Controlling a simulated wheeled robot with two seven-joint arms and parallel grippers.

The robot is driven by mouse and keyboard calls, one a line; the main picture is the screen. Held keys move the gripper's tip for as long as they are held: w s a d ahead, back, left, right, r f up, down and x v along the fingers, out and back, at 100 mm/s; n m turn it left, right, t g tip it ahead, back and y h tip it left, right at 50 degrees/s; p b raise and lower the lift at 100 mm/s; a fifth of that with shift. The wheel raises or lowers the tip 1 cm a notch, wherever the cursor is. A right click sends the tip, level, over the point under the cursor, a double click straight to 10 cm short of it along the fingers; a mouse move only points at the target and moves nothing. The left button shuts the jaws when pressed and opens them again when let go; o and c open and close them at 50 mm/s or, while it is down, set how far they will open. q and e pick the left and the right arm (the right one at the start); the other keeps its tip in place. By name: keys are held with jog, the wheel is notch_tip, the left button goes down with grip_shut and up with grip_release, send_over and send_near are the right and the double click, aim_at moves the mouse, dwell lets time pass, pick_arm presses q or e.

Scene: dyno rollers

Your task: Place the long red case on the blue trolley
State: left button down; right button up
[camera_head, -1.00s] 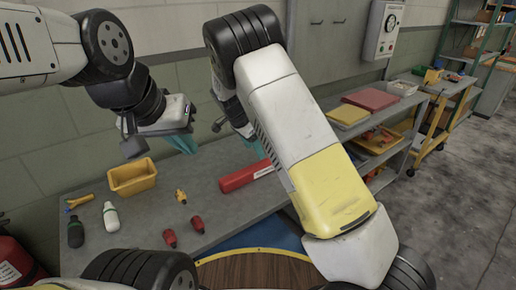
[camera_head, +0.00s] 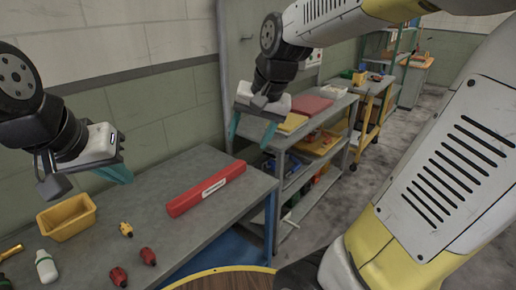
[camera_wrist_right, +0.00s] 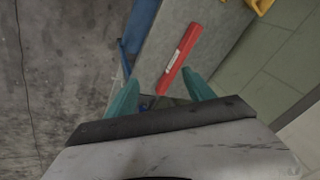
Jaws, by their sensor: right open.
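The long red case (camera_head: 207,188), with a white label, lies flat on the grey bench (camera_head: 150,215) near its right end. It also shows in the right wrist view (camera_wrist_right: 180,60), ahead of the fingers. My right gripper (camera_head: 252,133) is open and empty, with teal fingers (camera_wrist_right: 161,94). It hangs above and to the right of the case, not touching it. My left gripper (camera_head: 117,172) is above the back left of the bench, clear of the case; its finger gap is hidden. A blue surface (camera_head: 215,252) shows below the bench edge; I cannot tell whether it is the blue trolley.
A yellow bin (camera_head: 67,217), a white bottle (camera_head: 46,267) and small red and yellow parts (camera_head: 126,229) stand on the left of the bench. A grey shelf unit (camera_head: 300,185) with trays stands right of the bench. Open floor (camera_head: 330,215) lies beyond it.

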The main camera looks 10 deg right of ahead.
jog(key=s+d+n+t, duration=0.2)
jog(key=s+n, duration=0.1)
jog(key=s, duration=0.7)
jog(key=shift+s+r+n, duration=0.3)
jog(key=shift+s, duration=0.05)
dwell(0.4)
